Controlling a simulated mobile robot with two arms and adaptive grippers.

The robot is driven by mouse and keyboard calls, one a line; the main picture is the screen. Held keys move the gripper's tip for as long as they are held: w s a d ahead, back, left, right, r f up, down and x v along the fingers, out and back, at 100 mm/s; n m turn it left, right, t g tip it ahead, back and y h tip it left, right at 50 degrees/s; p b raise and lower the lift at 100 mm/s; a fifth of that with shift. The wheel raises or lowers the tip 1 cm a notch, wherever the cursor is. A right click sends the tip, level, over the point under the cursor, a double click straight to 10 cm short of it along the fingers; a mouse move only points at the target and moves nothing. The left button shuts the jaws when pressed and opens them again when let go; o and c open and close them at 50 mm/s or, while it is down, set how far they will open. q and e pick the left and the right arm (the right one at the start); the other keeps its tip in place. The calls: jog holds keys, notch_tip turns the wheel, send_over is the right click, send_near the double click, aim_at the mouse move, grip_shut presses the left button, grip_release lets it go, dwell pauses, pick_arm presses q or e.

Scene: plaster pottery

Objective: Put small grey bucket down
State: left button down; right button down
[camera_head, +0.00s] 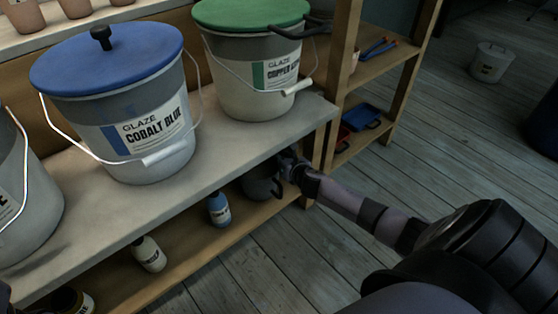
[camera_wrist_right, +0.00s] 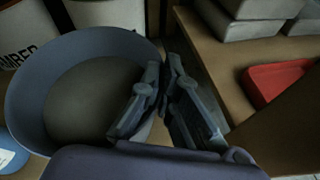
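The small grey bucket (camera_head: 261,187) is at the lower shelf under the front of the workbench, partly hidden by the bench edge and my gripper. In the right wrist view the bucket (camera_wrist_right: 85,100) looks upright and its inside looks empty. My right gripper (camera_head: 288,165) is at the bucket's right side. In the wrist view the right gripper (camera_wrist_right: 166,78) has one finger inside the wall and one outside, close together on the rim. I cannot tell whether the bucket's base touches the shelf.
The lower shelf (camera_head: 190,249) holds a blue-labelled bottle (camera_head: 219,208) left of the bucket and a white bottle (camera_head: 148,254) farther left. Large glaze buckets with blue (camera_head: 108,58) and green (camera_head: 250,14) lids stand above. A wooden post (camera_head: 341,60) stands close right of my gripper.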

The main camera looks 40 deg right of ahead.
dwell(0.3)
jog(key=c, duration=2.3)
grip_release()
jog(key=shift+f, duration=0.2)
jog(key=o, duration=0.5)
